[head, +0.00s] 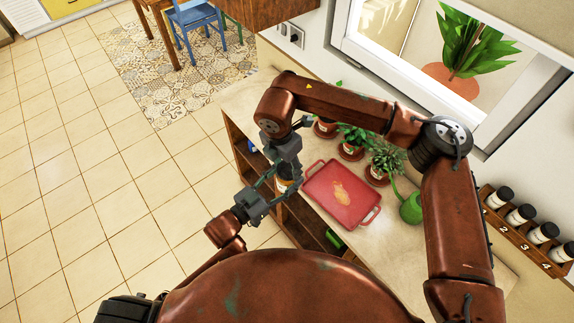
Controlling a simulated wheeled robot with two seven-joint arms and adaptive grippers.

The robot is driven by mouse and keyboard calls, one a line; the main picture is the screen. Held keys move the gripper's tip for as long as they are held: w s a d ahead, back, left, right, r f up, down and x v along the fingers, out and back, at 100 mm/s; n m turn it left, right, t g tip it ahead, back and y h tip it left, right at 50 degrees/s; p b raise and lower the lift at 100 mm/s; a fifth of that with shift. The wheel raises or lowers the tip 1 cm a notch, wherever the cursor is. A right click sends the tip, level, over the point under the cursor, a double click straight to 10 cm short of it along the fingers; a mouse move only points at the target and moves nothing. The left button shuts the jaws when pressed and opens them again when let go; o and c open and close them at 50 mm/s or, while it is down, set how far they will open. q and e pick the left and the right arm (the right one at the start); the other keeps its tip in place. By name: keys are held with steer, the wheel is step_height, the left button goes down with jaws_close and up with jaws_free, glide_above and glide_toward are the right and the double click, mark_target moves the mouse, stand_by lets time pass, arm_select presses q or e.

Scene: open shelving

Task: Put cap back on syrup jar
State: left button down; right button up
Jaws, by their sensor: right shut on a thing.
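The syrup jar (284,185) shows as a small amber and pale patch between my two grippers, at the left edge of the counter. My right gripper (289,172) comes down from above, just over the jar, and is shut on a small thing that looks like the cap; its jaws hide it. My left gripper (270,184) reaches up from the lower left to the jar's side. Its fingertips overlap the jar, and I cannot tell whether they grip it. I cannot tell whether the cap touches the jar.
A red tray (315,188) with a tan patch lies on the counter (372,237). Potted plants (352,143) line the wall side, near a green watering can (411,208). A rack (525,230) of dark-lidded jars hangs at right. Open shelves (300,220) lie below the counter. The tiled floor at left is clear.

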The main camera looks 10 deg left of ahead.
steer(key=m, duration=0.6)
steer(key=shift+w+a+r+m, duration=0.1)
steer(key=shift+a+m, duration=0.05)
steer(key=shift+m, duration=0.15)
steer(key=m+g, duration=0.1)
steer(key=m, duration=0.4)
steer(key=shift+w+m, duration=0.1)
steer(key=shift+m, duration=0.3)
steer(key=o, duration=0.8)
steer(key=shift+h, duration=0.3)
steer(key=shift+r, duration=2.2)
steer(key=shift+c, duration=0.5)
